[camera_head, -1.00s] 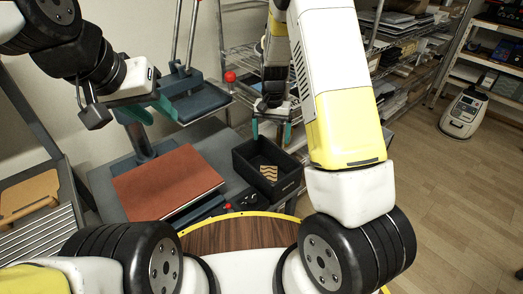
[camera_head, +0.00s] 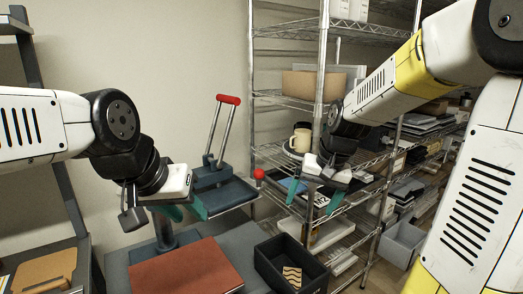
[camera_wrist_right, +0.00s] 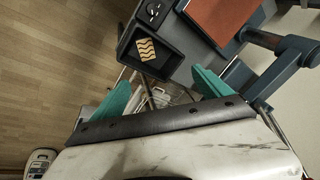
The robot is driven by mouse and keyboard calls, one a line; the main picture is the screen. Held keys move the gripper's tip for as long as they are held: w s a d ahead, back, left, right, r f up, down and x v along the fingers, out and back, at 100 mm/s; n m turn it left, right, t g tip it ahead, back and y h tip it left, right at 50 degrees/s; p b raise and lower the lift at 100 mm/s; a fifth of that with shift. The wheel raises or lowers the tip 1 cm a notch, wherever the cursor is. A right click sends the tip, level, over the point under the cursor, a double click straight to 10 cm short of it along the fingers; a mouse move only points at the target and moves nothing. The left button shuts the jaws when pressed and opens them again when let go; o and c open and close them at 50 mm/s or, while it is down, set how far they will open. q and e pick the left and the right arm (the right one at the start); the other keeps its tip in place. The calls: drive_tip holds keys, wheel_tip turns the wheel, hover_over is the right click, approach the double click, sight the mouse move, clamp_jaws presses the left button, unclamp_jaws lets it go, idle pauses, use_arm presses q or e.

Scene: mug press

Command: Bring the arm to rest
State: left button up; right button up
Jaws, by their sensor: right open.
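My right gripper (camera_head: 314,198) is open and empty, raised in front of the wire shelves in the head view. In the right wrist view its two teal fingers stand wide apart (camera_wrist_right: 163,88), with nothing between them. My left gripper (camera_head: 186,210) hangs beside the press at the left of the head view. Its teal fingertips show, but whether they are open or shut is unclear. The press (camera_head: 222,190) has a red-handled lever (camera_head: 228,99) standing up and a red ball knob (camera_head: 259,174). A cream mug (camera_head: 299,140) stands on a wire shelf behind my right gripper.
A black bin (camera_head: 262,262) with a tan wavy mark stands on the grey bench beside a red-brown pad (camera_head: 185,270). It also shows in the right wrist view (camera_wrist_right: 165,62). A cardboard box (camera_head: 300,85) and a grey bin (camera_head: 400,240) are on the shelving. A tan board (camera_head: 45,270) lies at lower left.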

drive_tip(key=s+r+n+t, duration=0.1)
drive_tip(key=s+r, duration=0.2)
drive_tip(key=s, duration=0.4)
drive_tip(key=s+d+r+n+t, duration=0.1)
drive_tip(key=s+r, duration=0.3)
drive_tip(key=s, duration=0.4)
drive_tip(key=shift+d+t, duration=0.15)
drive_tip(key=shift+t, duration=0.45)
